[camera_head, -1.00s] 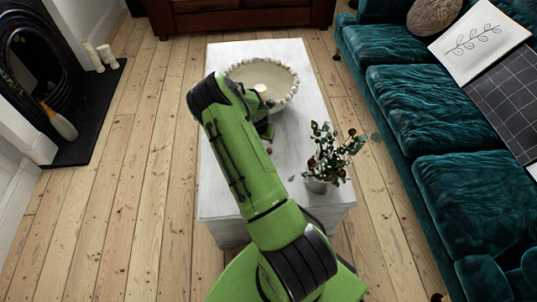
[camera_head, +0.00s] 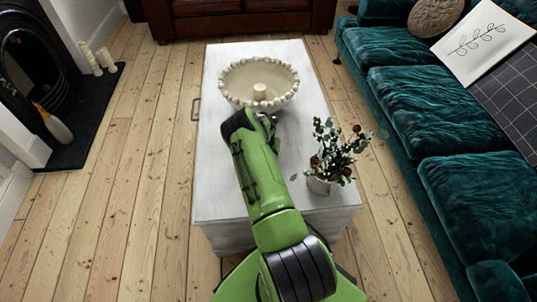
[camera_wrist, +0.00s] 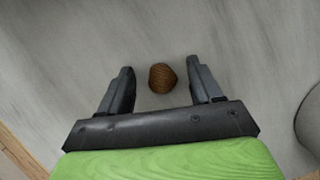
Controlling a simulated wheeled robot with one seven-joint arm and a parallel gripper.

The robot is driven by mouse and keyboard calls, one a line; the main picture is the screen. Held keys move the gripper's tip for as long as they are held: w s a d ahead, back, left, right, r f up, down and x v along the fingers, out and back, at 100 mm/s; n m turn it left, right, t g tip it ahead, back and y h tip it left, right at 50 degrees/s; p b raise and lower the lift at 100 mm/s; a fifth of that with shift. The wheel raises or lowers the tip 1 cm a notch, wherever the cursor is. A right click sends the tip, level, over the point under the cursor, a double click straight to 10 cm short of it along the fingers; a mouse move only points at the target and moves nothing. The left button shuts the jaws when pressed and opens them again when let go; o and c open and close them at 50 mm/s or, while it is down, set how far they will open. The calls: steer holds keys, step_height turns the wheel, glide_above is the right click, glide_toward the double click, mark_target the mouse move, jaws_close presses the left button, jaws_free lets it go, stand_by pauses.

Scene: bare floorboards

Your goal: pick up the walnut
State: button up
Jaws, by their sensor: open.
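The walnut (camera_wrist: 162,77) is a small brown ridged ball on the pale grey-white table top (camera_wrist: 60,60). In the wrist view it lies between the tips of my open gripper (camera_wrist: 160,82), with a gap to each finger. In the head view the walnut is hidden behind my green arm, and the fingers of my gripper cannot be made out there. The height of the fingers above the table is hard to tell.
On the white table (camera_head: 215,185) a beaded bowl (camera_head: 232,92) with a candle (camera_head: 260,92) stands just beyond my arm. A potted plant (camera_head: 322,185) stands to the right. A green sofa (camera_head: 440,130) runs along the right. A fireplace (camera_head: 30,70) is at the left.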

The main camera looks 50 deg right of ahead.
steer(key=shift+r, duration=0.1)
steer(key=shift+c, duration=0.3)
steer(key=c, duration=1)
steer(key=shift+c, duration=0.2)
steer(key=shift+r, duration=0.15)
